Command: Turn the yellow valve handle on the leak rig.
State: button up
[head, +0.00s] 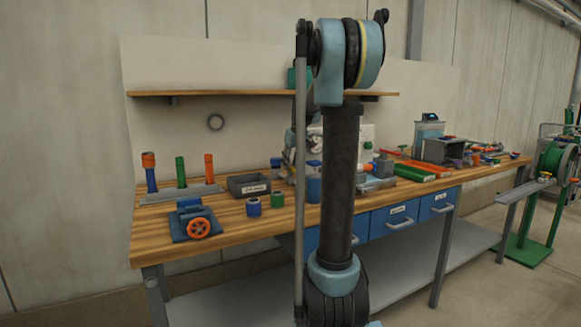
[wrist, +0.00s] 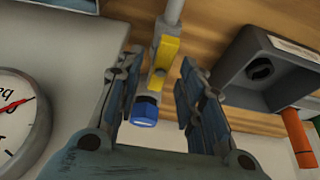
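In the wrist view, a yellow valve handle (wrist: 168,48) shows near the middle, on a grey pipe, with a blue piece (wrist: 145,111) at its lower end. My gripper (wrist: 158,72) is open, one finger on each side of the yellow part and the blue piece. Gaps show between the fingers and them, though I cannot judge depth. A round white gauge (wrist: 15,115) with a red needle is at the left. In the head view, the white leak rig panel (head: 367,131) stands on the bench, partly behind my arm. The handle and most of my gripper are hidden there.
A dark grey bin (wrist: 245,85) is close at the right in the wrist view; it also shows on the bench in the head view (head: 249,186). An orange handwheel valve (head: 198,228) and coloured cylinders (head: 254,207) stand on the wooden bench (head: 150,248). A shelf (head: 230,94) hangs above.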

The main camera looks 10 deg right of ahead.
jog(key=v, duration=1.1)
jog(key=shift+d+r, duration=0.1)
jog(key=a+v, duration=0.1)
jog(key=v, duration=0.4)
jog(key=x, duration=1.6)
jog(key=shift+w+d+f, duration=0.1)
jog(key=shift+d+f, duration=0.25)
jog(key=shift+f, duration=0.1)
jog(key=shift+c, duration=0.2)
grip_shut()
